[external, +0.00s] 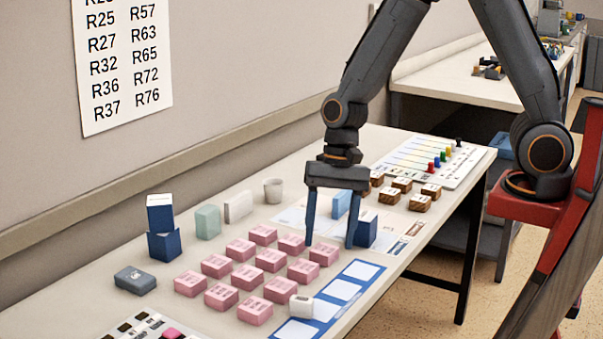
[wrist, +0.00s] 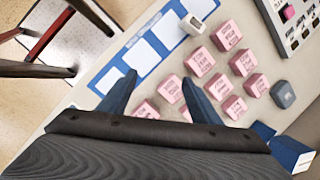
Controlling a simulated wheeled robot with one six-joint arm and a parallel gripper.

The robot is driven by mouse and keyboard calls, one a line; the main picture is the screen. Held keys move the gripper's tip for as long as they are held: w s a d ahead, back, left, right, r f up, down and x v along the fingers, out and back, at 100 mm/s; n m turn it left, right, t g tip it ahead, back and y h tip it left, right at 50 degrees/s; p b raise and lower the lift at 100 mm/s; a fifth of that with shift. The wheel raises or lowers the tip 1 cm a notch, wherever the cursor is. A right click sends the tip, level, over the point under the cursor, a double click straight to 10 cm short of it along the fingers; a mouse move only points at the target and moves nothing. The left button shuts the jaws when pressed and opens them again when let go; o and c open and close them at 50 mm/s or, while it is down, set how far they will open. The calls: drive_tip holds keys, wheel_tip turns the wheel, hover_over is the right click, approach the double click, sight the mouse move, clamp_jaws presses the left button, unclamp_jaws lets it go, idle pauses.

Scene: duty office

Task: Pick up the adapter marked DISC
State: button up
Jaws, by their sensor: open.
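Several pink blocks with dark printed marks (external: 255,310) stand in rows on the table; they also show in the wrist view (wrist: 227,36). The print is too small to read, so I cannot tell which thing is marked DISC. My gripper (external: 330,244) points down over the table at the right end of the pink rows.
A blue strip with white squares (external: 343,289) runs along the front edge, with a small white block (external: 301,306) at its near end. Blue boxes (external: 165,245), a grey block (external: 135,280), a cup (external: 273,190) and brown blocks (external: 420,203) stand around. A blue box (external: 366,230) is close to my gripper.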

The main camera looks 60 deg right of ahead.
sight(302, 298)
drive_tip(key=a+f+m+y+p, duration=0.1)
drive_tip(key=a+m, duration=0.4)
drive_tip(key=a, duration=0.6)
drive_tip(key=shift+g, duration=0.3)
drive_tip(key=shift+s+x, duration=0.15)
drive_tip(key=shift+x, duration=1.2)
drive_tip(key=shift+s+x, duration=0.2)
drive_tip(key=shift+x, duration=1.1)
drive_tip(key=shift+s+x, duration=0.15)
drive_tip(key=shift+x, duration=1.2)
drive_tip(key=shift+d, duration=0.1)
drive_tip(key=shift+c, duration=0.2)
drive_tip(key=c, duration=1.1)
